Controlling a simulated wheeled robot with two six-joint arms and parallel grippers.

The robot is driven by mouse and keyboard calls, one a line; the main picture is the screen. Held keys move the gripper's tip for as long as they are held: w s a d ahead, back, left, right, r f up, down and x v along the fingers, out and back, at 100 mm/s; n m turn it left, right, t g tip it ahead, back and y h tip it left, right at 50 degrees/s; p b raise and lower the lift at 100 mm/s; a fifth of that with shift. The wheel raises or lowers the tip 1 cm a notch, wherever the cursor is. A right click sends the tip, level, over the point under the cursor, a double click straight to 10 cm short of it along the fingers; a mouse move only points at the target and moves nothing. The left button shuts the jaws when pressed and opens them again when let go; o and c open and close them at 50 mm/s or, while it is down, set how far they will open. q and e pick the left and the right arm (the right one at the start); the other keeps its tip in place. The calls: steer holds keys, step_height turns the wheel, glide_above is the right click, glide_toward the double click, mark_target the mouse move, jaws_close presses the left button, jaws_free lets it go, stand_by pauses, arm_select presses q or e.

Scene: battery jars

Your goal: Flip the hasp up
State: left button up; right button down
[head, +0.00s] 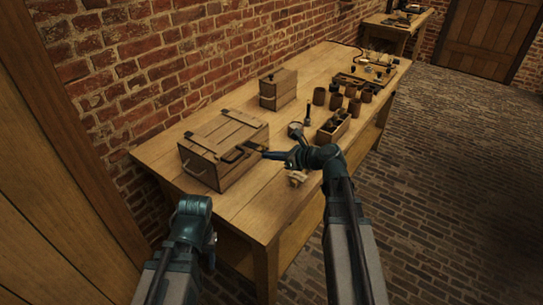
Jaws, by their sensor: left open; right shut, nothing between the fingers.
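A wooden crate (238,165) with a slatted lid (224,132) stands at the near left end of the workbench, its lid down. Dark metal fittings (234,155) show at the upper edge of its front, where the hasp is; they are too small to tell how the hasp lies. My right gripper (265,152) is shut and empty, its tips close to the crate's front right edge; I cannot tell if they touch. My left gripper (211,254) hangs low before the bench's near edge, apart from the crate, open and mostly hidden by its own wrist.
A smaller wooden box (278,90) stands behind by the brick wall. Several brown jars (335,101), an open wooden carrier (332,132), a round gauge (295,129) and a pale object (297,178) are to the right. Bare bench top (250,205) lies before the crate.

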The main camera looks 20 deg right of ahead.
stand_by(0.3)
steer(key=shift+w+r+p, duration=0.1)
steer(key=shift+r+p, duration=0.95)
steer(key=shift+r, duration=0.1)
steer(key=shift+r+p, duration=0.7)
steer(key=shift+p, duration=0.1)
step_height(320, 180, down, 4)
steer(key=b, duration=0.4)
steer(key=p+v, duration=0.5)
steer(key=v, duration=0.5)
steer(key=shift+r, duration=0.5)
